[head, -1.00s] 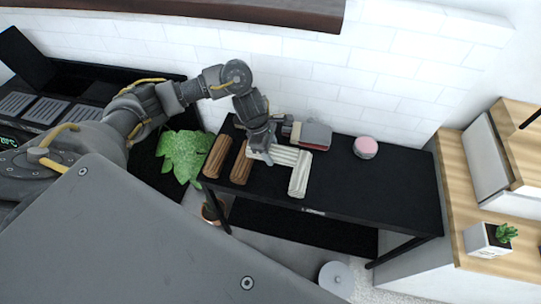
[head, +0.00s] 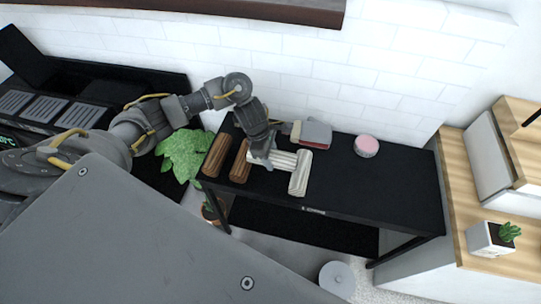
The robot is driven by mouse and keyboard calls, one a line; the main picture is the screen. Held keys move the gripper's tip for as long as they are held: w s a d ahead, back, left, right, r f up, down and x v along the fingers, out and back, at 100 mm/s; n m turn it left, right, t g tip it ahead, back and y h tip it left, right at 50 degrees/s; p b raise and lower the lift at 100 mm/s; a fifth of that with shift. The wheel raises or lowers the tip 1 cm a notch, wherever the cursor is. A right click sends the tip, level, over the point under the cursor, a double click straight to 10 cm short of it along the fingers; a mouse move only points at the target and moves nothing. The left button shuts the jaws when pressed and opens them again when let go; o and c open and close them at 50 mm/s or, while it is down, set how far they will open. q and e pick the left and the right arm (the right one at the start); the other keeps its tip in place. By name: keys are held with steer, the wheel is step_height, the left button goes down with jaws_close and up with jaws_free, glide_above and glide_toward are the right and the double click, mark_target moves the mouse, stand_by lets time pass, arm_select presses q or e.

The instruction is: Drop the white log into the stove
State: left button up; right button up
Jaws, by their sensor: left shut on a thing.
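Two white logs lie on the black table (head: 395,195), close together at a right angle. One white log (head: 283,158) lies crosswise, and the other white log (head: 299,176) points toward the table's front edge. My left gripper (head: 262,162) reaches down from above and is shut on the left part of the crosswise log, hiding some of it. That log still looks to be at table height; I cannot tell whether it touches the table. A black stove-like unit with grates (head: 78,113) stands at the far left. My right gripper is not in view.
Two brown logs (head: 216,156) lie left of the white ones. A grey and red object (head: 316,134) and a pink round item (head: 366,146) stand behind and to the right. A green plant (head: 184,154) is between stove and table. The table's right half is clear.

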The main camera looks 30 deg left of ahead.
arm_select(q)
steer(key=shift+f, duration=0.15)
steer(key=o, duration=1.2)
steer(key=shift+r+p, duration=0.3)
steer(key=shift+r, duration=0.1)
steer(key=shift+r+p, duration=0.45)
steer(key=shift+p, duration=0.15)
steer(key=v, duration=1)
steer(key=shift+a+r, duration=0.2)
steer(key=shift+r, duration=0.05)
steer(key=shift+s+a+r, duration=0.1)
steer(key=shift+r, duration=0.35)
